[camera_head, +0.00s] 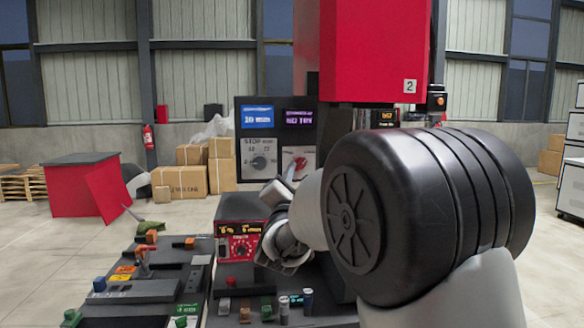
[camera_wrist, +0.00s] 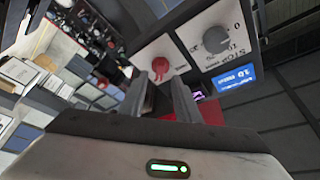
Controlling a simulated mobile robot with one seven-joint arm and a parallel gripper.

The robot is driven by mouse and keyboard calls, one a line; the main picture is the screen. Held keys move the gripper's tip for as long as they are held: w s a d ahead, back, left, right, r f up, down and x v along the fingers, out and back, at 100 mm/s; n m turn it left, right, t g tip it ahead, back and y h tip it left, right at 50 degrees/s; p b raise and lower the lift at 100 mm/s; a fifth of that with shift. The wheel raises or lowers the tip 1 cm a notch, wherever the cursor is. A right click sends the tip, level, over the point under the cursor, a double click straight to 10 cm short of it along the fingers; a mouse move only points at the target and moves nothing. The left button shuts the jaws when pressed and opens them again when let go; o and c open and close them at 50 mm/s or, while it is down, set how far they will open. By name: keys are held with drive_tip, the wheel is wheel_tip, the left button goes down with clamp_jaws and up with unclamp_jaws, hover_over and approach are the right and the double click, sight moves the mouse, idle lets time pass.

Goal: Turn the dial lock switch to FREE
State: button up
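A red rotary knob (camera_head: 298,163) sits on a white plate on the dark control panel. It also shows in the wrist view (camera_wrist: 160,66), just beyond the fingertips. Beside it is a grey dial (camera_head: 259,163) on a plate marked STOP, also visible in the wrist view (camera_wrist: 216,40). I cannot read the word FREE on either plate. My gripper (camera_wrist: 166,84) has its two dark fingers apart with a narrow gap and nothing visibly held. It points towards the red knob; I cannot tell whether it touches. In the head view my arm hides part of the panel.
A red box with a dial (camera_head: 240,248) stands below the panel. A bench at the lower left carries several small coloured parts and an orange-topped lever (camera_head: 143,258). A red machine housing (camera_head: 375,50) hangs above. Cardboard boxes (camera_head: 181,182) stand behind, with open floor at left.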

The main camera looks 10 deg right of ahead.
sight(300, 166)
drive_tip(key=shift+x, duration=1.95)
drive_tip(key=c, duration=0.7)
